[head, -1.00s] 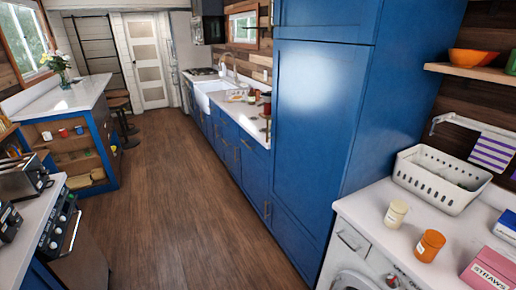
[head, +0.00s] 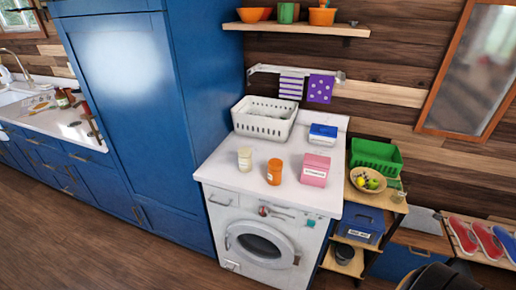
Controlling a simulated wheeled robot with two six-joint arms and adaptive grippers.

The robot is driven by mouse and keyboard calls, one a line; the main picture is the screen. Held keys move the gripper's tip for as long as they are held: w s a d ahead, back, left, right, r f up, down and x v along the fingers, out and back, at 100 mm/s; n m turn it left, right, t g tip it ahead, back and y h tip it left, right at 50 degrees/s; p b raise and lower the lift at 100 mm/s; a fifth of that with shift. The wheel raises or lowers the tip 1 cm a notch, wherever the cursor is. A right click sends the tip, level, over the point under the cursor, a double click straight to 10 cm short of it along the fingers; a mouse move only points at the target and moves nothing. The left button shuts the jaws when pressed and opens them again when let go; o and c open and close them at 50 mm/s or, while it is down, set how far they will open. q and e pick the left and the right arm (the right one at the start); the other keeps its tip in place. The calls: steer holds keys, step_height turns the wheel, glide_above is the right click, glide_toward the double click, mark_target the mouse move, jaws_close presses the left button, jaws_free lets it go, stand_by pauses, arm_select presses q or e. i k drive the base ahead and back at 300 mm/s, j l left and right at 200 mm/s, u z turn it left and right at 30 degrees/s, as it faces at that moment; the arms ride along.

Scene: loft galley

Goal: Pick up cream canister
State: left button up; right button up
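A cream canister (head: 245,159) stands upright on the white counter (head: 228,178) above the washing machine, near the counter's left side. An orange canister (head: 274,171) stands just to its right, a small gap apart. A pink box (head: 314,170) with a label stands further right.
A white perforated basket (head: 264,118) stands behind the canisters, with a blue and white box (head: 323,133) to its right. A tall blue cabinet (head: 135,110) borders the counter on the left. The counter's front strip is clear. A shelf with a fruit bowl (head: 367,180) stands right.

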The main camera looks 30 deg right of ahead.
mark_target(244, 153)
steer(key=z, duration=0.8)
